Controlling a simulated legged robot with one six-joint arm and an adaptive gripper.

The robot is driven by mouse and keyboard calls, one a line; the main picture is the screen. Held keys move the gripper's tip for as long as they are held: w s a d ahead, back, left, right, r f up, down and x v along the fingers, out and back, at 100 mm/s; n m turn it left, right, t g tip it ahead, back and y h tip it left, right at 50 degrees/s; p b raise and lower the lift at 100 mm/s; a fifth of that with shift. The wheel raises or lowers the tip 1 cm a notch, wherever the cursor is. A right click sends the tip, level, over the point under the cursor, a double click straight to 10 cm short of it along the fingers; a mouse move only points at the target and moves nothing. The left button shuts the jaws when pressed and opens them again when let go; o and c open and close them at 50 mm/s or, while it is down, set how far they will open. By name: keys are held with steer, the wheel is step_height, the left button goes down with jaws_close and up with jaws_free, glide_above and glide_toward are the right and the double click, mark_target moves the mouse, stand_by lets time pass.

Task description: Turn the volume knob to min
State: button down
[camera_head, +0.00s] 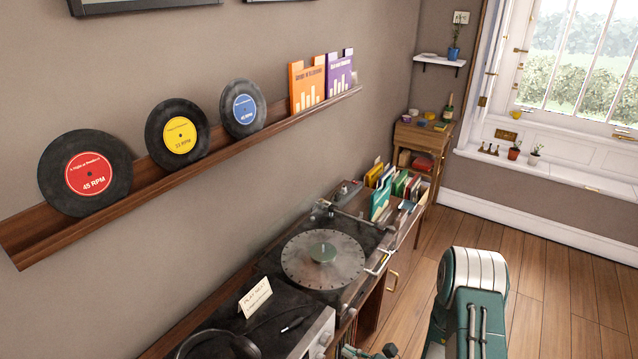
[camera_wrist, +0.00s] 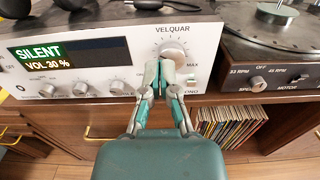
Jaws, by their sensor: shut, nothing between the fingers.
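The volume knob (camera_wrist: 172,50) is a large round silver knob with a scale around it, on the front panel of the silver amplifier (camera_wrist: 205,42) in the wrist view. The amplifier's dark display (camera_wrist: 68,53) reads SILENT and a VOL percentage, apparently 20 or 30. My gripper (camera_wrist: 162,64) is shut and empty, its fingertips just in front of the knob's lower left part. The fingers hide some of the knob, and I cannot tell whether they touch it. In the head view the amplifier (camera_head: 318,338) is at the bottom, its knob not clear.
Several small knobs (camera_wrist: 84,88) line the amplifier's lower front. The turntable (camera_wrist: 270,50) stands close on the right, with its own switches. Records (camera_wrist: 228,122) fill the shelf below.

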mark_target(322, 331)
steer(key=w+d+f+m, duration=0.2)
steer(key=w+d+m, duration=0.1)
steer(key=m, duration=0.3)
steer(key=shift+r+x, duration=0.1)
steer(key=shift+x, duration=1.65)
steer(key=shift+r+x, duration=0.15)
steer(key=shift+x, duration=1.6)
steer(key=shift+s+a+f, duration=0.1)
steer(key=shift+s+a, duration=0.05)
steer(key=shift+s, duration=0.1)
steer(key=shift+s+a+r, duration=0.35)
steer(key=shift+s+r, duration=0.15)
steer(key=shift+s, duration=0.05)
steer(key=shift+s+a, duration=0.2)
steer(key=shift+s, duration=0.15)
